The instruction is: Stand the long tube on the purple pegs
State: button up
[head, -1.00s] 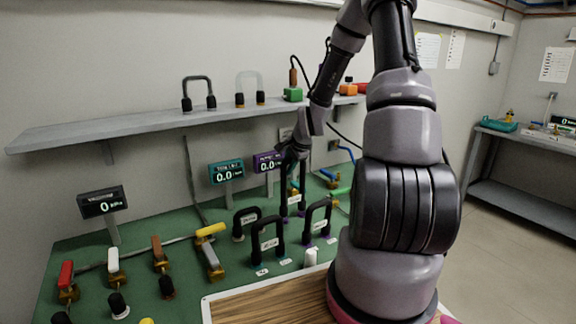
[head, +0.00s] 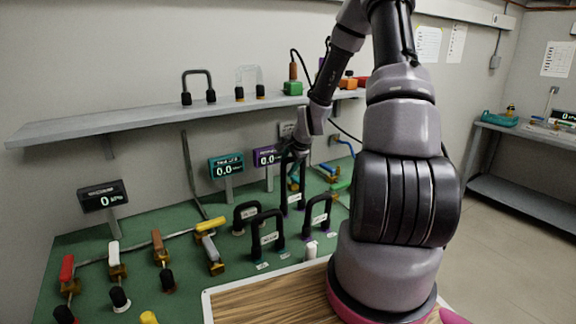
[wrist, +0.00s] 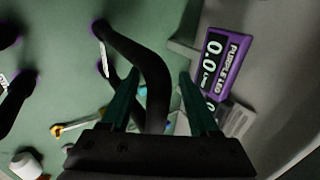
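The tall black U-shaped tube (head: 284,185) with a white label stands upright on the green board at the back, below the purple display. In the wrist view its bend (wrist: 152,85) lies between my two green fingers, with a gap to the right finger. Purple shows at its feet (wrist: 98,30); I cannot tell how fully they sit on pegs. My gripper (head: 297,158) is at the top of this tube, and in the wrist view my gripper (wrist: 162,100) is open around it. Shorter black tubes (head: 268,235) stand in front, one with purple feet (head: 317,215).
The purple display (head: 266,157) and teal display (head: 226,166) stand close behind. A shelf (head: 130,120) above holds a black tube (head: 197,85) and a clear tube (head: 249,80). Valves with coloured handles (head: 207,240) line the left. A wooden-topped tray (head: 270,298) is in front.

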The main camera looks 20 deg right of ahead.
jog(key=v, duration=1.1)
jog(key=shift+f, duration=0.15)
jog(key=s+a+r+n, duration=0.3)
jog(key=s+r+n, duration=0.1)
jog(key=s+r, duration=0.4)
jog(key=s+a+r+n, duration=0.3)
jog(key=s+r+n, duration=0.1)
jog(key=s+r, duration=0.4)
jog(key=s+a+r+n+y, duration=0.1)
jog(key=s+a+r+n, duration=0.2)
jog(key=s+r, duration=0.5)
jog(key=shift+s+r+n, duration=0.15)
jog(key=shift+n, duration=0.25)
jog(key=shift+a+t, duration=0.15)
jog(key=shift+t, duration=0.15)
